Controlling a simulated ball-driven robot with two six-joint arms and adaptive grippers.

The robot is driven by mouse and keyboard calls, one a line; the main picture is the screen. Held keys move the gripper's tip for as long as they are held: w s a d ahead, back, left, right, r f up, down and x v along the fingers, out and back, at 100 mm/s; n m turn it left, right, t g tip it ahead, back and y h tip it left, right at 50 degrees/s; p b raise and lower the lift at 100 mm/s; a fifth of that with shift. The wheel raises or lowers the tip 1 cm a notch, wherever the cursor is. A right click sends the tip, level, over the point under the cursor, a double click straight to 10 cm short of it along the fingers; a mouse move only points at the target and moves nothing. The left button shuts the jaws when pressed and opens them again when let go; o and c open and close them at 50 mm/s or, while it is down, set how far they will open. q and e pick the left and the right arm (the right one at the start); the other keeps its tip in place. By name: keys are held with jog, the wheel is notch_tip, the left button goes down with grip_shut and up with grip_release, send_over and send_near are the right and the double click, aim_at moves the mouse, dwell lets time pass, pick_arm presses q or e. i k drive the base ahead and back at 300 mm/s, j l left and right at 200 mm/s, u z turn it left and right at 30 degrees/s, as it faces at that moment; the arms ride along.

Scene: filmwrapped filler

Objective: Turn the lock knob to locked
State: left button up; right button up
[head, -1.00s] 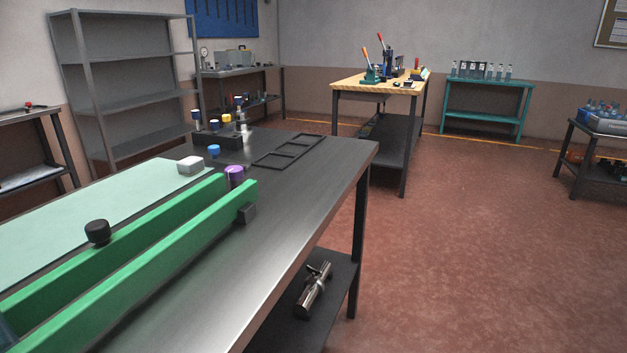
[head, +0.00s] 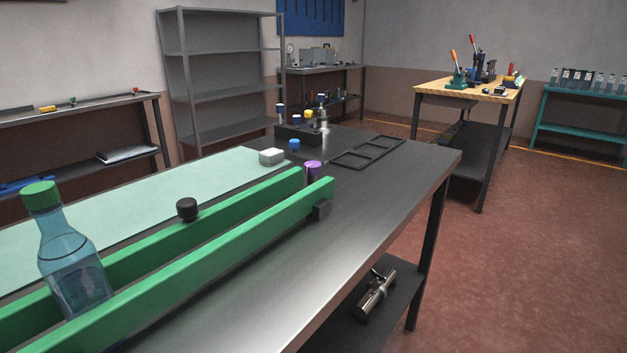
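A round black knob (head: 187,208) stands at the far green rail on the near table, left of centre in the head view. It may be the lock knob; I see no marking that tells its position. Two long green guide rails (head: 225,238) run diagonally along the table. A clear blue bottle with a green cap (head: 72,265) stands between them at the left. Neither of my grippers shows in the head view.
A purple-capped item (head: 313,168) stands by the rails' far end. A white block (head: 271,157), blue cap (head: 294,145) and black frame (head: 367,152) lie beyond. The metal table (head: 350,220) is bare at front right. Open floor (head: 520,270) lies to the right.

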aim_at(312, 167)
jog(key=u, duration=0.45)
jog(key=l+u, duration=0.15)
jog(key=u, duration=0.35)
jog(key=l+u, duration=0.1)
jog(key=u, duration=0.35)
jog(key=l+u, duration=0.25)
jog(key=l, duration=0.15)
jog(key=k+l+u, duration=0.1)
jog(key=l+u, duration=0.2)
jog(key=k+l+u, duration=0.1)
jog(key=l+u, duration=0.15)
jog(key=l, duration=0.2)
jog(key=k+l+u, duration=0.35)
jog(key=l+u, duration=0.2)
jog(key=l, duration=0.15)
